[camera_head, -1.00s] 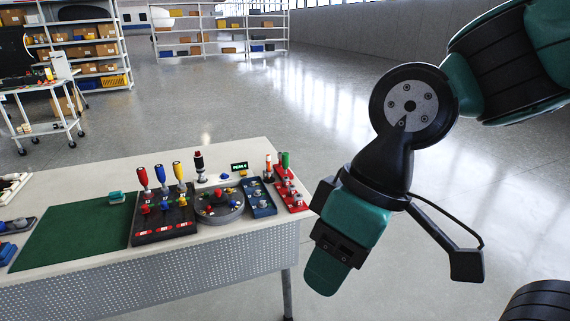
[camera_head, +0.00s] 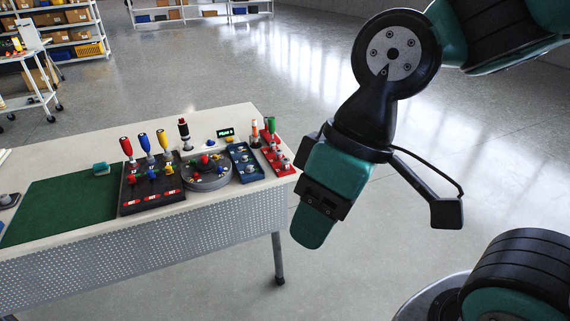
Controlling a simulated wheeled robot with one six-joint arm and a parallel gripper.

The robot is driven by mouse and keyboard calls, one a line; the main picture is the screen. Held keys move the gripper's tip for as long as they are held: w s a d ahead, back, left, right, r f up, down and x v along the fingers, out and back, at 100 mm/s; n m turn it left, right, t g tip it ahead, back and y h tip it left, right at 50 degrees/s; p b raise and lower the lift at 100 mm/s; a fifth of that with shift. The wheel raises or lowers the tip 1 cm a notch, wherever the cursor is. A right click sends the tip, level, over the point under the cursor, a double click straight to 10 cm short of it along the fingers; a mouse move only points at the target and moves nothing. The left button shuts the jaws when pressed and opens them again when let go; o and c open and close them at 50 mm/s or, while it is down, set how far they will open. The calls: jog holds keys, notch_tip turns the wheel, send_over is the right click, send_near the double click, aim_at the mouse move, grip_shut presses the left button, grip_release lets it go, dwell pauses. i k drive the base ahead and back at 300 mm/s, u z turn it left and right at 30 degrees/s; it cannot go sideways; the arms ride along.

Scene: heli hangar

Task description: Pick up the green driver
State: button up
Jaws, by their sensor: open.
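The green driver (camera_head: 271,127) stands upright at the right end of the white workbench (camera_head: 225,119), in or behind a red rack (camera_head: 278,160). An orange-handled tool (camera_head: 255,131) stands just left of it. My gripper (camera_head: 313,228) is in front of and to the right of the bench's right end, apart from the driver. It points downward and appears empty. Its fingers are seen from the side, so the gap between them is hidden.
A black rack (camera_head: 150,188) holds red, blue and yellow drivers. A round grey tray (camera_head: 206,173) and a blue tray (camera_head: 245,163) stand beside it. A green mat (camera_head: 60,208) lies at left. Floor right of the bench is clear; a cart (camera_head: 38,98) and shelves (camera_head: 65,35) stand behind.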

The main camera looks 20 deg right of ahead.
aim_at(271, 120)
jog(key=u, duration=0.2)
jog(key=i, duration=1.55)
jog(key=z, duration=0.25)
